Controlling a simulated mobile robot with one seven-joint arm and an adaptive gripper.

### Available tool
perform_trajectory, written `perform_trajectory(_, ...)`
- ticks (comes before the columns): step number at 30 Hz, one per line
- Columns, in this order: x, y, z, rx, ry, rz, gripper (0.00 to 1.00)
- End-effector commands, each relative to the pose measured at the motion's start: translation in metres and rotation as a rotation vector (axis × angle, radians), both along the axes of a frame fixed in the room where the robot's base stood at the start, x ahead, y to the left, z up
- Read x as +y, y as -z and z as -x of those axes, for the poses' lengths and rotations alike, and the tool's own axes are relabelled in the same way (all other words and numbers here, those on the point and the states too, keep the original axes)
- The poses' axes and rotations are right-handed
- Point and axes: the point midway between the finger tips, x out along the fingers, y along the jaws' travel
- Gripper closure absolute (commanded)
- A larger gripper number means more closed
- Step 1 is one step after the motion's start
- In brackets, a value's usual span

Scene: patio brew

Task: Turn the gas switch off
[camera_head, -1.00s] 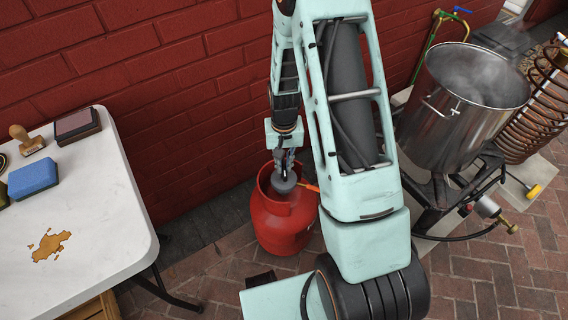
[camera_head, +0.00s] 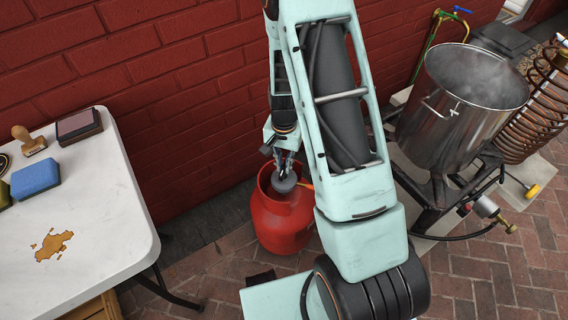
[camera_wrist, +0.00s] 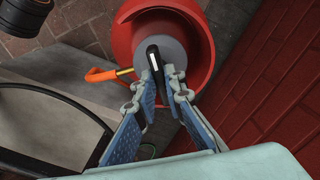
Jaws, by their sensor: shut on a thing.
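The red gas bottle (camera_head: 283,224) stands on the brick floor against the wall. It also shows in the wrist view (camera_wrist: 202,22), with a grey round regulator (camera_wrist: 176,45) inside its collar. The gas switch (camera_wrist: 153,55), a black lever with a white mark, sits on top of the regulator. My gripper (camera_wrist: 159,80) reaches down into the collar, its two blue-padded fingers closed on the switch from both sides. The fingers partly hide the switch's near end. In the head view, my gripper (camera_head: 286,178) is right above the grey regulator.
An orange hose end (camera_wrist: 104,75) leaves the regulator sideways. A white table (camera_head: 100,205) with a blue sponge (camera_head: 35,178) stands at left. A steaming steel pot (camera_head: 462,110) on a burner stand and a copper coil (camera_head: 540,105) are at right. The brick wall (camera_head: 170,100) is close behind.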

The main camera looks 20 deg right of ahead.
Motion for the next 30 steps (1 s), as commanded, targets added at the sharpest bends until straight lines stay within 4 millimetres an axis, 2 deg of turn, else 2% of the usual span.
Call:
perform_trajectory(6,0.0,0.0,0.001,0.002,0.003,-0.001,1.0)
perform_trajectory(7,0.0,0.0,0.001,0.002,0.003,-0.001,0.87)
perform_trajectory(11,0.0,0.0,0.0,0.001,0.002,-0.001,0.72)
perform_trajectory(22,0.0,-0.005,0.0,-0.001,0.0,0.0,0.72)
perform_trajectory(26,0.0,-0.02,-0.001,-0.004,-0.001,0.0,0.72)
perform_trajectory(30,0.0,-0.046,-0.002,-0.006,0.0,0.0,0.72)
